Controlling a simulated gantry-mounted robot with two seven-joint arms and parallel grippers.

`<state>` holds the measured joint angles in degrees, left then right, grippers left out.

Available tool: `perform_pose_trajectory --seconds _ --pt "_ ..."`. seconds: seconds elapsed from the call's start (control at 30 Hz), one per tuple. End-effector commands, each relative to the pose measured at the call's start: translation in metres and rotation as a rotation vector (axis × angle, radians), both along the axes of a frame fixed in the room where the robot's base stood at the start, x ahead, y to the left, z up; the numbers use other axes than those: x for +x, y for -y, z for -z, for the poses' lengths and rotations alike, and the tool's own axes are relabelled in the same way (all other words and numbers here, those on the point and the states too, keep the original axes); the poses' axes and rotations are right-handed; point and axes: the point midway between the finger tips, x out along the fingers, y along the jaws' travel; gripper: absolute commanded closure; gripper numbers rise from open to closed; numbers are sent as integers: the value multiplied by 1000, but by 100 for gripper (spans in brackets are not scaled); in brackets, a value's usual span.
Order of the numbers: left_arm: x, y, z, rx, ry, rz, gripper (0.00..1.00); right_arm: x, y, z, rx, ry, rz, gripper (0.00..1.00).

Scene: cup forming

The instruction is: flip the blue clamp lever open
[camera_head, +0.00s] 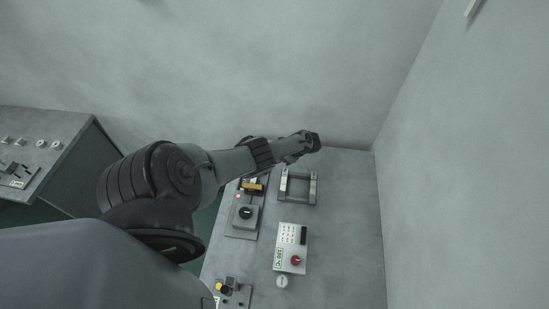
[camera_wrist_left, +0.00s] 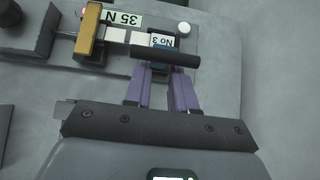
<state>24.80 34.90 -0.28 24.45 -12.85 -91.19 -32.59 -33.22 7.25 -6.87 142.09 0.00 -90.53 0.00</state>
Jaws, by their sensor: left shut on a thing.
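My left arm comes in from the left in the head view, and my left gripper (camera_head: 311,141) is at its far end, close to the back wall. In the left wrist view, its two purple fingers (camera_wrist_left: 163,82) are closed around a small blue part, the clamp lever (camera_wrist_left: 160,62), beside a dark bar (camera_wrist_left: 175,55). Much of the lever is hidden by the bar and fingers. The fixture's yellow block (camera_wrist_left: 88,30) stands to the left, with labels reading "35 N" and "No 3" nearby. My right gripper is out of view.
A panel with a black knob (camera_head: 245,213) and a white box with a red knob (camera_head: 292,248) sit on the grey bench (camera_head: 340,230). A metal frame (camera_head: 297,187) stands near the bench's back. Another bench (camera_head: 65,130) is at left. Walls close in behind and right.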

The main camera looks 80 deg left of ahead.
Motion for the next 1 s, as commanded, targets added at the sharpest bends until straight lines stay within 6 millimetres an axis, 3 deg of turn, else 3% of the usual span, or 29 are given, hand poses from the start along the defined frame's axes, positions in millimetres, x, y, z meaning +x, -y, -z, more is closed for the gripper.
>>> perform_pose_trajectory --seconds 0.37,0.4,0.57,1.0 --pt "2 1 4 -3 12 7 100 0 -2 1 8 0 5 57" --pt "2 1 4 -3 12 6 74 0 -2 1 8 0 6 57" --pt "2 1 3 -2 9 4 49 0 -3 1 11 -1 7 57" --pt "7 2 -5 1 7 3 49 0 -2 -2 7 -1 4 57"
